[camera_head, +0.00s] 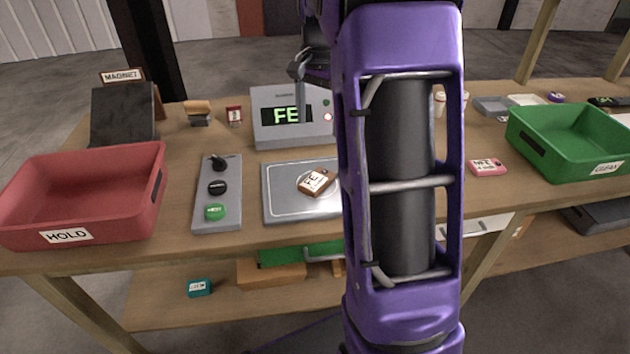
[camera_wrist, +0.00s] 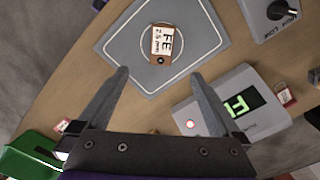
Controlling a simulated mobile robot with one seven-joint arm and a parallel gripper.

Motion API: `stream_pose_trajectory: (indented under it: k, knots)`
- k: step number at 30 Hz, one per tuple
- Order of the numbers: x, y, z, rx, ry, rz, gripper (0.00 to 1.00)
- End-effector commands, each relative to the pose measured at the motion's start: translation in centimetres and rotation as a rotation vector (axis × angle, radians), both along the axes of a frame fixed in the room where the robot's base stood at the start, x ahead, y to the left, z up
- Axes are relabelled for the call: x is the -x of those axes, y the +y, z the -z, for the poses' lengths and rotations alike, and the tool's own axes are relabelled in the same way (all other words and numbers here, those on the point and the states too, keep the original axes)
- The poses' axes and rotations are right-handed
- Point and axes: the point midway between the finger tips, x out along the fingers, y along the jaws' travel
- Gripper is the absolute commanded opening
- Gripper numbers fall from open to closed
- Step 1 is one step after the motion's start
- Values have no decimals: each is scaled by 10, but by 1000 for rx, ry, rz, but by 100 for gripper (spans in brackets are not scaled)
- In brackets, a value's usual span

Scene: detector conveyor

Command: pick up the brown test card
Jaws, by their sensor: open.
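The brown test card (camera_head: 317,181) lies on the grey detector plate (camera_head: 275,207), its white label reading FE facing up. In the wrist view the card (camera_wrist: 155,55) lies near the middle of the plate (camera_wrist: 118,45), with a dark hole at one end. My gripper (camera_wrist: 161,80) is open and empty; the card is beyond its fingertips, between their lines. In the head view part of my gripper (camera_head: 299,66) shows above the display box, and my purple arm hides the plate's right side.
The display box (camera_head: 265,135) reading FE stands behind the plate. A button panel (camera_head: 231,190) is to its left, beyond it a red HOLD bin (camera_head: 130,190). A pink card (camera_head: 488,167) and a green CLEAN bin (camera_head: 540,150) are to the right.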

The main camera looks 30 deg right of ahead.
Motion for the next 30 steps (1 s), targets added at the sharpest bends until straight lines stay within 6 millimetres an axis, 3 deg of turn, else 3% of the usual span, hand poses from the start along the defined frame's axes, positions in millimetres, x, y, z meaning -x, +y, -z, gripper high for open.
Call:
stream_pose_trajectory:
  k: [12, 22, 30]
  knots:
    - [0, 0, 90, 0, 2, -2, 100]
    - [-1, 0, 119, 1, 0, -2, 100]
    - [-4, 1, 157, 1, 0, -2, 100]
